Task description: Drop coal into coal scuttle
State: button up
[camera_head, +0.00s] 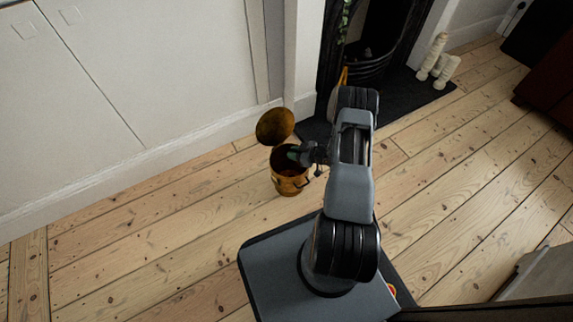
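The coal scuttle (289,187) is a small round copper-coloured bucket standing upright on the floorboards near the white wall. Its round lid (275,126) is raised at the back, so the dark mouth is open. My gripper (294,154) is at the mouth of the scuttle, over its right part, reaching in from the right. The fingers are small and dark against the opening, and I cannot tell whether they are open or shut. I cannot make out any coal, either in the fingers or inside the scuttle.
A dark fireplace with a grate (368,62) and black hearth (408,90) lies behind my arm. Pale candle-like pieces (438,62) stand on the hearth's right end. White panels line the left. Dark furniture (550,75) stands far right.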

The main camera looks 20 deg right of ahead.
jog(key=shift+o, duration=0.2)
jog(key=p+v, duration=0.5)
jog(key=v, duration=0.8)
jog(key=shift+s+d, duration=0.2)
jog(key=shift+s, duration=0.15)
jog(key=shift+r, duration=0.15)
